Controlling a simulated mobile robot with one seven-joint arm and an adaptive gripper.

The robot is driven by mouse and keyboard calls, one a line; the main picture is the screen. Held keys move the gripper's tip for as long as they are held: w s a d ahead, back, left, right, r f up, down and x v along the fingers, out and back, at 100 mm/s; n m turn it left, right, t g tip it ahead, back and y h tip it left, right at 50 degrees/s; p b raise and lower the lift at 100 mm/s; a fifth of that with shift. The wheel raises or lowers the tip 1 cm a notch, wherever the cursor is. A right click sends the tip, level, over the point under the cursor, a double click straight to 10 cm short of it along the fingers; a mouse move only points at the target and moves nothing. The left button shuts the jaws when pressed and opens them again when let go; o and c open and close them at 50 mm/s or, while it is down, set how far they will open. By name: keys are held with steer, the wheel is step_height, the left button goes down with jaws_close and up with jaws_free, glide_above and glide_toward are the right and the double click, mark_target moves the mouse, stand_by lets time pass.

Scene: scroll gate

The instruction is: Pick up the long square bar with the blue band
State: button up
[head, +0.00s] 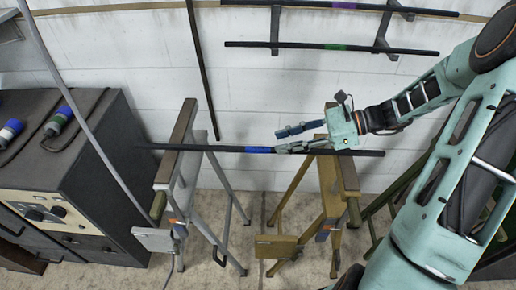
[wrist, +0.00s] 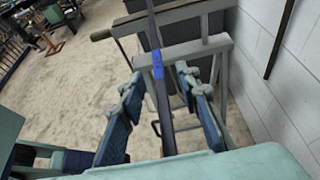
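The long dark square bar (head: 222,148) with the blue band (head: 258,149) lies level across a grey trestle (head: 178,140) and a yellow-brown trestle (head: 335,178). My gripper (head: 281,141) is open, at the bar just right of the blue band. In the head view its lower finger overlaps the bar. In the wrist view the bar runs lengthwise between my two spread fingers (wrist: 160,76), with the blue band (wrist: 157,62) near the fingertips. Neither finger clearly touches the bar, and its depth between them is hard to tell.
Wall brackets hold a bar with a purple band (head: 343,5) and a bar with a green band (head: 335,47) above. A dark bar (head: 203,70) leans on the wall. A grey pole (head: 80,110) slants before a dark cabinet (head: 70,150) at left. Open floor lies between the trestles.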

mark_target(259, 148)
steer(key=x, duration=0.5)
steer(key=shift+s+a+f, duration=0.15)
steer(key=shift+a, duration=0.2)
steer(key=shift+c, duration=0.2)
jaws_close()
